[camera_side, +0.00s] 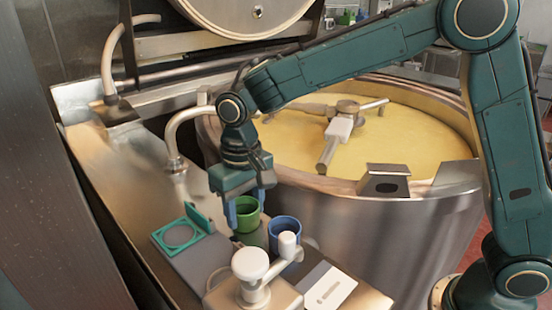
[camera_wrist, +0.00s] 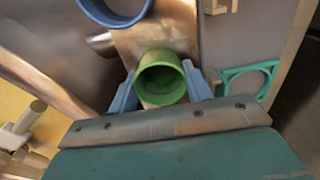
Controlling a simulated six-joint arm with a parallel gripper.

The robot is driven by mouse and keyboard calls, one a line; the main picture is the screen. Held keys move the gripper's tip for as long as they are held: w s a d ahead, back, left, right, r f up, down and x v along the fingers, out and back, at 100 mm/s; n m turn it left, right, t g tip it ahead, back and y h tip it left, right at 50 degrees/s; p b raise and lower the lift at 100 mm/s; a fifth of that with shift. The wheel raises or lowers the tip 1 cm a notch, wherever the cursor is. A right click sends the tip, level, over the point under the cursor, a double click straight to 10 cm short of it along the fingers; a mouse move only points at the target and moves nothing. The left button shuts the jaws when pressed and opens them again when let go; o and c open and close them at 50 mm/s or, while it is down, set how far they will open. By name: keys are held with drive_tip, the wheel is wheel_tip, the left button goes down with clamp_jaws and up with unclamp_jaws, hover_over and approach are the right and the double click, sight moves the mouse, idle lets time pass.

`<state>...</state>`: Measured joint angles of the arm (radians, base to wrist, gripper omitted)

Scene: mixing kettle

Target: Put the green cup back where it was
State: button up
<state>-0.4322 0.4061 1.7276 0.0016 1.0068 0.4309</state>
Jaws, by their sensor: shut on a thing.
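The green cup (camera_side: 247,215) is upright between the two blue fingers of my gripper (camera_side: 246,205), which are shut on it. In the wrist view the cup (camera_wrist: 161,80) sits between the fingertips, its open mouth facing the camera and looking empty. I cannot tell whether its base touches the steel surface or hangs just above it. A green square frame with a round ring (camera_side: 181,234) lies to the left of the cup, apart from it. The frame also shows at the right of the wrist view (camera_wrist: 250,79).
A blue cup (camera_side: 286,229) stands close to the right of the green cup. A white-knobbed fitting (camera_side: 250,264) and a pale card (camera_side: 328,290) are in front. The large kettle (camera_side: 370,225) with yellow contents is behind. Bent pipes (camera_side: 176,135) rise at the left.

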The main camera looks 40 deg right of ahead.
drive_tip(key=o, duration=1.2)
drive_tip(key=shift+r, duration=0.15)
wheel_tip(320, 180, up, 12)
idle(0.4)
drive_tip(key=s+d+r+t, duration=0.3)
drive_tip(key=s+d, duration=0.8)
drive_tip(key=d, duration=0.2)
drive_tip(key=s+d+f+t, duration=0.1)
drive_tip(key=s+d, duration=0.1)
drive_tip(key=s, duration=0.2)
drive_tip(key=s+d+f, duration=0.2)
drive_tip(key=s, duration=0.2)
drive_tip(key=s+d+f+t, duration=0.1)
drive_tip(key=s+d+f, duration=0.1)
drive_tip(key=s, duration=0.2)
drive_tip(key=shift+s+t, duration=0.1)
drive_tip(key=shift+t, duration=0.2)
